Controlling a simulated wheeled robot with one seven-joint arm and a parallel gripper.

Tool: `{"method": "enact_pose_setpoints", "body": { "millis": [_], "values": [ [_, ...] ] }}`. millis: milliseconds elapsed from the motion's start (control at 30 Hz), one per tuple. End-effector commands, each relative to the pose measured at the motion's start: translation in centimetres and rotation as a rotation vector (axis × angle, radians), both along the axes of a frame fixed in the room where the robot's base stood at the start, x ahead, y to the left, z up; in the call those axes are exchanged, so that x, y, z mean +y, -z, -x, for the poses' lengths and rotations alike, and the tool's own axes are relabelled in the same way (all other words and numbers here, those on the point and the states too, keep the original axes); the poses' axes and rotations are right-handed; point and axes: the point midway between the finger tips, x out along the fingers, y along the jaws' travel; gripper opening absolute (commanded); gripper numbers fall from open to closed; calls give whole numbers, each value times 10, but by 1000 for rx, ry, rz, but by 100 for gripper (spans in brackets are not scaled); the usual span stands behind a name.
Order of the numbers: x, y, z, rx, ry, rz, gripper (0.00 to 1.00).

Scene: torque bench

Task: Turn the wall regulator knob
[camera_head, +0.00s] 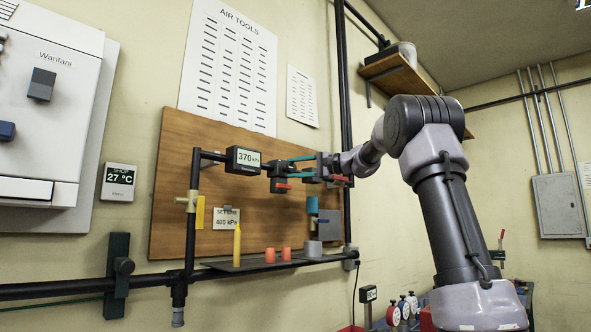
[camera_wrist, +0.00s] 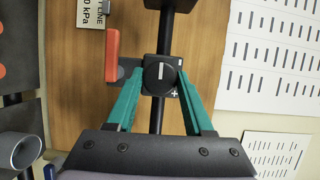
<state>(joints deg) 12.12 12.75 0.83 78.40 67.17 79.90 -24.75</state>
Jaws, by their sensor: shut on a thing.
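The regulator knob (camera_wrist: 159,77) is black and round with a white mark line, and a plus sign shows beside it in the wrist view. In the head view the dark regulator body (camera_head: 278,168) sits on the pipe on the wooden board. The display (camera_head: 244,159) beside it reads 370 kPa. A card (camera_head: 227,218) below reads SET LINE 400 kPa. My gripper (camera_head: 289,167) reaches in from the right; its teal fingers (camera_wrist: 160,88) lie on either side of the knob, shut on it. The fingers hide part of the knob's sides.
A red handle (camera_wrist: 112,55) is close to the knob in the wrist view. Black pipes (camera_head: 191,225) run along the board.

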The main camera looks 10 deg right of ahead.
Motion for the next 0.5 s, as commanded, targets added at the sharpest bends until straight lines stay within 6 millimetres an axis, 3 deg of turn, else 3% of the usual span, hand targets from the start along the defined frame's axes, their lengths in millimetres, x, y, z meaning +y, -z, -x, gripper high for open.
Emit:
{"method": "enact_pose_setpoints", "body": {
  "millis": [100, 133, 200, 500],
  "values": [
    [-1, 1, 0, 1, 2, 2, 0],
    [-1, 1, 0, 2, 2, 2, 64],
    [-1, 1, 0, 1, 1, 2, 81],
    [-1, 0, 0, 0, 1, 1, 81]
  ]
}}
